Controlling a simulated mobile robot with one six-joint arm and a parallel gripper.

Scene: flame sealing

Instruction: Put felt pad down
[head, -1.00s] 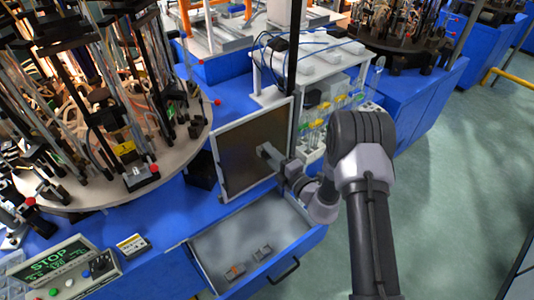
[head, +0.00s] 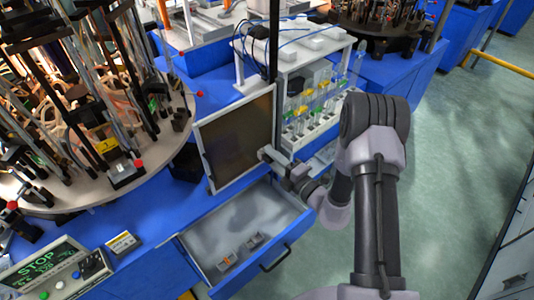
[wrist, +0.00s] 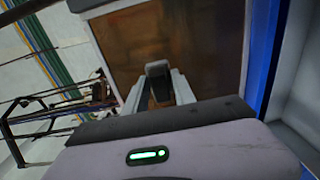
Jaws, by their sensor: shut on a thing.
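My gripper (head: 268,155) is at the lower right edge of a brown framed panel in the head view, above the open drawer. In the wrist view its two pale fingers (wrist: 157,90) are shut on a small dark grey piece, which I take to be the felt pad (wrist: 157,69). The pad is held up in front of the brown panel and is too small to make out in the head view. The open drawer (head: 215,240) has a pale grey floor and lies below and in front of my gripper.
The brown panel (head: 235,140) stands upright behind the drawer. A rack of coloured vials (head: 315,105) is at the right, and a large round machine table (head: 100,195) at the left. Much of the drawer floor is clear.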

